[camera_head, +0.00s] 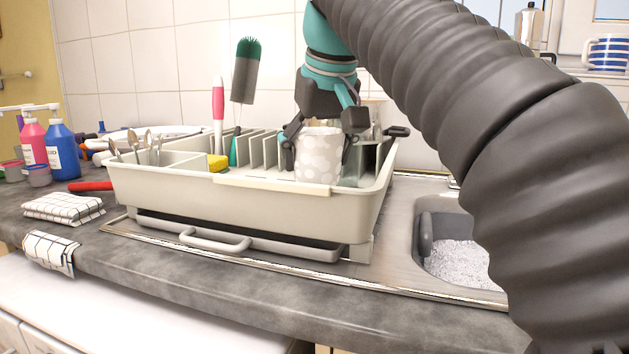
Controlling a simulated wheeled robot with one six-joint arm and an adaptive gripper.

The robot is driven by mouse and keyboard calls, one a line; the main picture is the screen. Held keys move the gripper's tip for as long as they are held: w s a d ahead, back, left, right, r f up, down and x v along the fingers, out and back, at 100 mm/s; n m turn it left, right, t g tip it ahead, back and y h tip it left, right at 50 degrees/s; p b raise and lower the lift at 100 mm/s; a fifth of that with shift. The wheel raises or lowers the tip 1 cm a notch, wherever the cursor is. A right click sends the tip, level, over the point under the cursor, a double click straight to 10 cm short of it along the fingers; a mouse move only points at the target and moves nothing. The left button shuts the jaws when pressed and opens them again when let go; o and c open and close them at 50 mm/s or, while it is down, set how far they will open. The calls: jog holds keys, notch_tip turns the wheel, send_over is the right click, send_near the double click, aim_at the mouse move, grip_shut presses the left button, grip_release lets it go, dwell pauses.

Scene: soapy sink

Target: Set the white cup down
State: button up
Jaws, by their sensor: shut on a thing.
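The white cup (319,158) is pale with light spots and looks upright. My gripper (324,132) comes down from above and is shut on the cup at its upper part, one finger on each side. The cup is at the right part of the cream dish rack (240,197), over its inside. The cup's lower end is close to the rack's front wall, and I cannot tell whether it touches the rack floor.
The rack holds spoons (148,143), a yellow sponge (217,162), brushes (246,72) and upright dividers. The soapy sink (458,255) lies to the right. Bottles (63,150) and folded cloths (63,208) are on the left counter. My arm covers the right side.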

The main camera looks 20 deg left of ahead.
aim_at(315, 182)
jog(key=shift+a+f, duration=0.1)
jog(key=shift+f, duration=1.95)
jog(key=shift+f, duration=0.2)
jog(key=o, duration=1.3)
jog(key=shift+o, duration=0.2)
jog(key=v, duration=1)
jog(key=shift+r, duration=0.4)
jog(key=shift+v, duration=0.8)
jog(key=shift+s, duration=0.15)
